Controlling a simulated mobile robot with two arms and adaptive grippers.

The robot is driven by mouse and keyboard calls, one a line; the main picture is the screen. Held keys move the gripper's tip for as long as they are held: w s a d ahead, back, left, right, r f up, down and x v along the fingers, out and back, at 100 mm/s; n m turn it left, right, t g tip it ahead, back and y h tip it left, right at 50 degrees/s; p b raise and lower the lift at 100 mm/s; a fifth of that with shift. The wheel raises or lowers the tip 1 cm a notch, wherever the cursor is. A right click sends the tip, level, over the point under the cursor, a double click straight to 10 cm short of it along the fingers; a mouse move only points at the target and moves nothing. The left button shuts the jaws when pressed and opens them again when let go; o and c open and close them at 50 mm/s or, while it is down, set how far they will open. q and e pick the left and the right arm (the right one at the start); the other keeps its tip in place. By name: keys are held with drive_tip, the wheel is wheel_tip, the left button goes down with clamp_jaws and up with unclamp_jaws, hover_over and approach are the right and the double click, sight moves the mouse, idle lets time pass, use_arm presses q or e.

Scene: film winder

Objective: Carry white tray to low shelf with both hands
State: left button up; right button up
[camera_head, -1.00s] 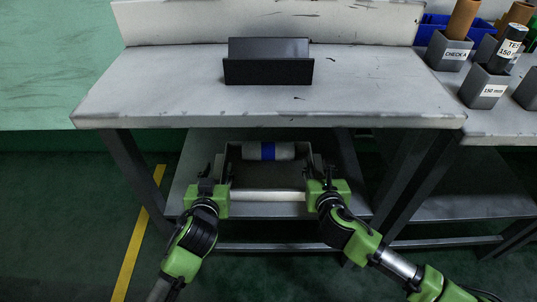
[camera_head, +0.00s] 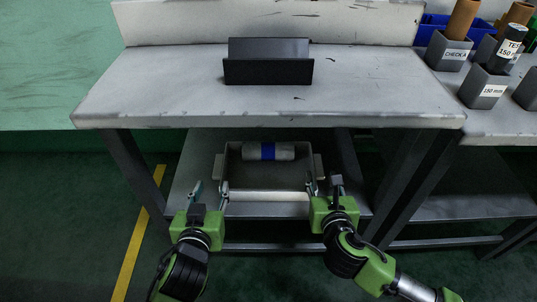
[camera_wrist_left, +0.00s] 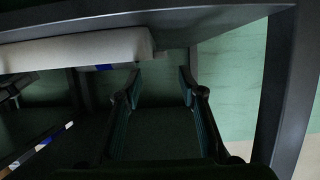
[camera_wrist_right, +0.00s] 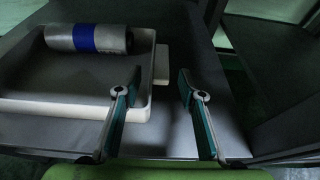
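The white tray (camera_head: 270,197) rests on the low shelf (camera_head: 188,165) under the workbench. A pale roll with a blue band (camera_head: 283,151) lies in the tray at its back; it also shows in the right wrist view (camera_wrist_right: 110,40). My left gripper (camera_head: 209,190) is open and empty at the tray's front left corner. My right gripper (camera_head: 323,183) is open and empty at its front right corner. In the right wrist view the tray's side handle (camera_wrist_right: 161,64) stands clear beyond the open fingers (camera_wrist_right: 160,80). The left wrist view is dark; its fingers (camera_wrist_left: 158,80) are apart.
The workbench top (camera_head: 390,95) overhangs the shelf, with legs (camera_head: 135,165) on either side. A dark holder (camera_head: 268,70) stands on top. Grey labelled holders (camera_head: 484,88) with cylinders and a blue bin (camera_head: 430,25) are at the right. The floor in front is clear.

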drive_tip(key=v, duration=0.5)
use_arm(q)
drive_tip(key=shift+s, duration=0.1)
use_arm(e)
drive_tip(key=shift+s, duration=0.1)
idle(0.3)
